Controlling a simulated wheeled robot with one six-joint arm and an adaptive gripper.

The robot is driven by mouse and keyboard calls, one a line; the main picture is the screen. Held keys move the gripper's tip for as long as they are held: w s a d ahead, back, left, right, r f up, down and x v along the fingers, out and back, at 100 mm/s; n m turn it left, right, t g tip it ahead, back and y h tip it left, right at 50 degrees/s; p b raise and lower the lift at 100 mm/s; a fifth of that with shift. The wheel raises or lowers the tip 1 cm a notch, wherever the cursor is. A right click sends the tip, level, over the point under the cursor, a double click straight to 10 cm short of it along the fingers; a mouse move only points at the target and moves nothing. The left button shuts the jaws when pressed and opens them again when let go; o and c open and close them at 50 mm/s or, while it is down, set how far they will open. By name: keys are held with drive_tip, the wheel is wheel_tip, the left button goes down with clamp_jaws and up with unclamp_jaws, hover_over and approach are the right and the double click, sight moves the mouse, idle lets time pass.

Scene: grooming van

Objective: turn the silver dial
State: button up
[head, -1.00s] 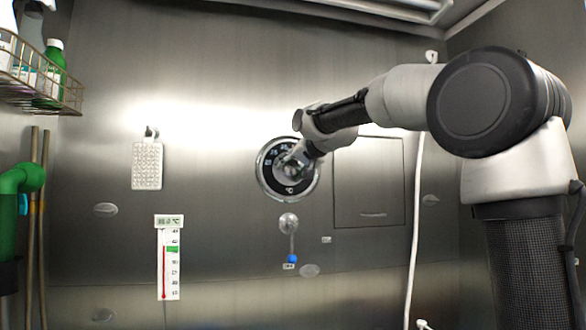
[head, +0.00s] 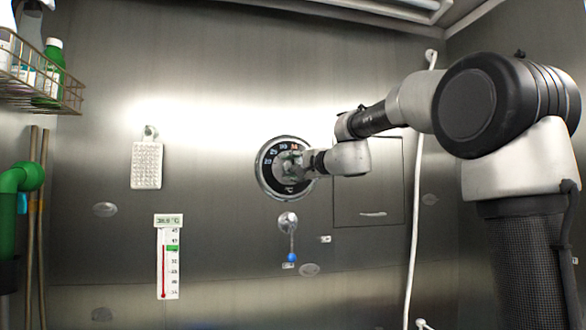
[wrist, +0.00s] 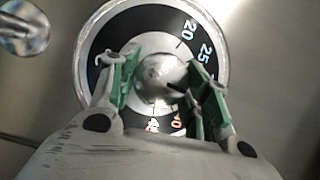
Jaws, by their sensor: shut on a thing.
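The silver dial is a round knob (wrist: 160,75) in the middle of a black ring with white and orange numbers (head: 266,178) and a silver rim, on the steel wall. The ring fills the upper middle of the wrist view (wrist: 105,42). My gripper (wrist: 160,82) is shut on the knob, with its green-padded fingers on either side of it. In the head view my gripper (head: 297,164) reaches the dial from the right and hides part of the knob and ring. A dark line shows on the knob's face, pointing right in the wrist view.
A thermometer (head: 168,275) with a red column, green marker and digital readout hangs lower left. A small lever with a blue tip (head: 291,240) sits below the dial. A panel (head: 370,195), a white hose (head: 416,220) and a bottle rack (head: 50,95) are around.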

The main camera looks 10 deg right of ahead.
drive_tip(key=shift+m+t, duration=0.4)
drive_tip(key=shift+m, duration=0.5)
drive_tip(key=o, duration=1)
drive_tip(key=shift+s, duration=0.1)
drive_tip(key=v, duration=1.1)
drive_tip(key=shift+s+d, duration=0.25)
drive_tip(key=shift+s, duration=0.1)
drive_tip(key=shift+a+f, duration=0.1)
drive_tip(key=shift+f, duration=0.1)
